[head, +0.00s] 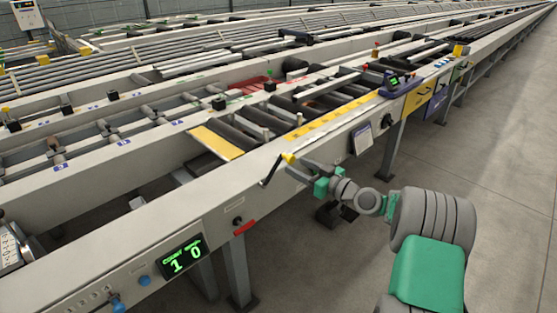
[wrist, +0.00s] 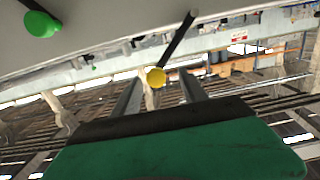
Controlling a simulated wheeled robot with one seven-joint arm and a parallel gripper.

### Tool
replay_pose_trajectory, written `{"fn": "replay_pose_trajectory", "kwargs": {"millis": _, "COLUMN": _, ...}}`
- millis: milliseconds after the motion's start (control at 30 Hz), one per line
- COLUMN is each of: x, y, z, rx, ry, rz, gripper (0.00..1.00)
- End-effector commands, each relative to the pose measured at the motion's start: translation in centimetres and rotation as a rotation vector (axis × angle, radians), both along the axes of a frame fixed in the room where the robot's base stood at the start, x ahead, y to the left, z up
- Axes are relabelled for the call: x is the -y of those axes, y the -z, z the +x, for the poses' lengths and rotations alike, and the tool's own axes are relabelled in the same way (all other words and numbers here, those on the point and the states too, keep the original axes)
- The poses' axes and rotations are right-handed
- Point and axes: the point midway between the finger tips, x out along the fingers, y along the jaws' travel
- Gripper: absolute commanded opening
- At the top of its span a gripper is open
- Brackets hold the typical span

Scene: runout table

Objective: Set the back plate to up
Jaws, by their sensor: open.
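A black lever (head: 270,171) with a yellow knob (head: 289,158) stands out from the side of the runout table's grey beam (head: 160,240). In the wrist view the yellow knob (wrist: 156,77) lies between the fingertips, and its black rod (wrist: 180,35) runs to the upper right. My gripper (head: 304,170) is open close beside the knob; I cannot tell whether a finger touches it. The fingers also show in the wrist view (wrist: 160,86). A pale plate with a yellow edge (head: 217,142) lies slanting behind the beam; I cannot tell whether it is the back plate.
A display (head: 182,258) reading 1 and 0, a blue knob (head: 145,281) and a red handle (head: 243,228) are on the beam's near side. A green knob (wrist: 42,23) shows in the wrist view. The concrete floor (head: 500,200) at the right is clear.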

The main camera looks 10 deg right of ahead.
Motion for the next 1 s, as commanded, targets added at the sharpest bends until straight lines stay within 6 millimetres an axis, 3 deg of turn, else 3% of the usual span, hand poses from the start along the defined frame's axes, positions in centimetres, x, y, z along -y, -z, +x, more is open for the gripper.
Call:
{"fn": "replay_pose_trajectory", "kwargs": {"millis": 133, "x": 0.3, "y": 0.0, "z": 0.7, "rx": 0.047, "ry": 0.007, "rz": 0.030, "gripper": 0.51}}
{"fn": "replay_pose_trajectory", "kwargs": {"millis": 400, "x": -3.6, "y": -0.2, "z": 4.6, "rx": 0.046, "ry": -0.008, "rz": 0.029, "gripper": 0.51}}
{"fn": "replay_pose_trajectory", "kwargs": {"millis": 533, "x": -4.5, "y": -0.1, "z": 6.1, "rx": 0.045, "ry": -0.005, "rz": 0.029, "gripper": 0.51}}
{"fn": "replay_pose_trajectory", "kwargs": {"millis": 833, "x": -4.6, "y": -0.1, "z": 6.6, "rx": 0.044, "ry": -0.001, "rz": 0.028, "gripper": 0.51}}
{"fn": "replay_pose_trajectory", "kwargs": {"millis": 1000, "x": -4.5, "y": -0.1, "z": 6.6, "rx": 0.044, "ry": 0.000, "rz": 0.028, "gripper": 0.38}}
